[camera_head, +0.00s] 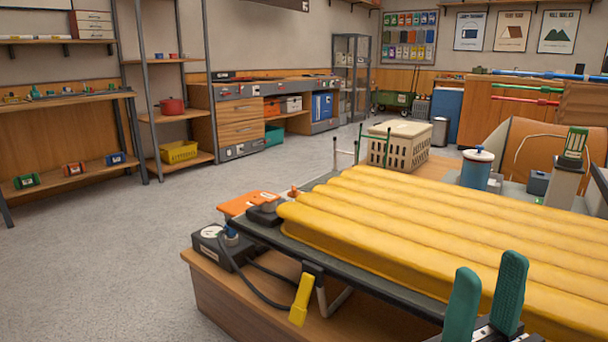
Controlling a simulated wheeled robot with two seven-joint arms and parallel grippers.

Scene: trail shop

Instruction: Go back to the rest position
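My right gripper (489,280) shows at the lower right. Its two green fingers point up and stand apart with nothing between them, so it is open. It is in front of the near edge of a ribbed yellow sleeping pad (420,235), and I cannot tell whether it touches the pad. My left gripper is not in view.
The pad lies on a dark board over a wooden bench (230,300). A gauge box (215,247) with a black hose and a yellow handle (302,300) are at its left end. A beige crate (398,145) and a blue canister (477,168) stand beyond. Grey floor at left is clear.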

